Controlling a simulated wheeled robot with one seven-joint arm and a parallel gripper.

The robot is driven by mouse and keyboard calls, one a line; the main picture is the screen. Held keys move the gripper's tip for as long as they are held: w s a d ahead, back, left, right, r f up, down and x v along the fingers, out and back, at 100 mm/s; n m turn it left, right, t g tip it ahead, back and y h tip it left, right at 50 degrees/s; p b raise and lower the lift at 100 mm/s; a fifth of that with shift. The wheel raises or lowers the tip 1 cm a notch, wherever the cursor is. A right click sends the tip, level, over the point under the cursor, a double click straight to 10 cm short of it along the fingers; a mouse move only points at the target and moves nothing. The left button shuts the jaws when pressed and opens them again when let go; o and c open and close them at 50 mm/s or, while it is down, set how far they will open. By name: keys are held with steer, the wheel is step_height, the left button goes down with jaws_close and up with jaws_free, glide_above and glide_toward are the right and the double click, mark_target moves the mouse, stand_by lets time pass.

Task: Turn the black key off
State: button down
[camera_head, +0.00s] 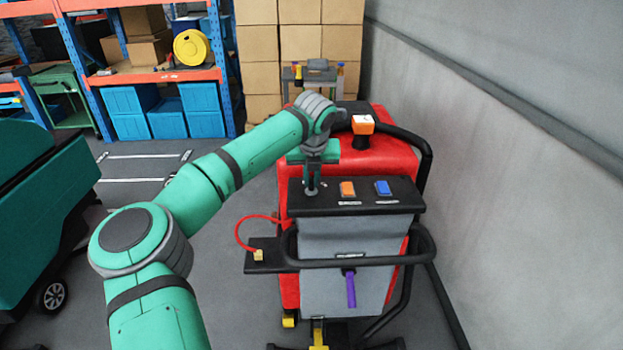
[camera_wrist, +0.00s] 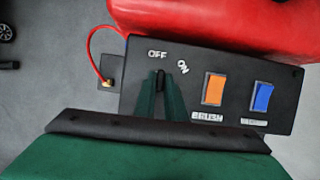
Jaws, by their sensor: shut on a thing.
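The black key (camera_wrist: 161,79) stands on the black control panel (camera_wrist: 285,112) of the red scrubber (camera_head: 386,152). In the wrist view the key shows between my fingertips, below the white OFF and ON labels. My gripper (camera_wrist: 160,84) is shut on the key, with its green fingers on either side. In the head view my gripper (camera_head: 312,188) reaches down to the left end of the panel and hides the key. Which label the key points at is hard to tell.
An orange BRUSH switch (camera_wrist: 214,88) and a blue switch (camera_wrist: 263,96) sit right of the key. A red cable (camera_head: 250,232) loops at the panel's left. A grey wall (camera_head: 500,170) stands at the right, shelves (camera_head: 150,75) at the back left.

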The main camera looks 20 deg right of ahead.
steer(key=shift+d+r, duration=0.1)
steer(key=shift+d, duration=0.05)
steer(key=c, duration=1.8)
jaws_free()
steer(key=shift+r, duration=0.1)
steer(key=v, duration=1)
steer(key=shift+s+r, duration=0.25)
